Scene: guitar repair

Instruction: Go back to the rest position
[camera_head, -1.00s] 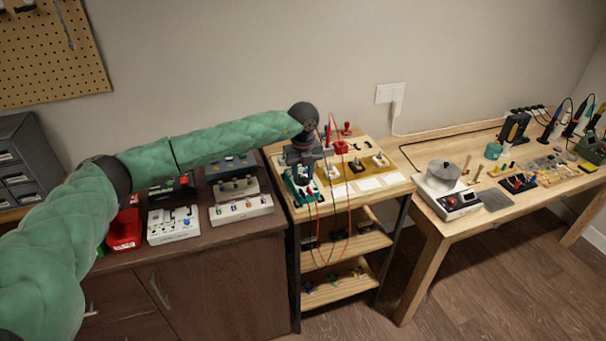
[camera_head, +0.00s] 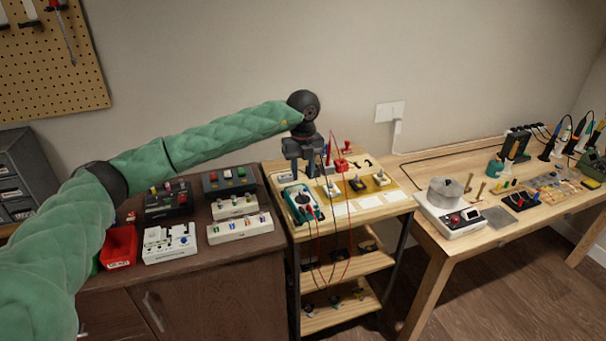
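My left arm reaches in from the left, and my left gripper (camera_head: 306,173) points down above the left part of the wooden shelf stand's top (camera_head: 365,214). Its two fingers are apart, and I see nothing between them. A teal multimeter (camera_head: 302,204) lies just below the gripper, with red and black leads hanging over the front edge. The gripper appears raised clear of it. My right gripper is out of view.
A dark cabinet (camera_head: 220,262) with several pedals and a red bin (camera_head: 119,246) stands at the left. Switches on a yellow mat (camera_head: 381,185) lie right of the multimeter. A workbench (camera_head: 468,236) with a solder pot (camera_head: 444,192) and tools is at the right.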

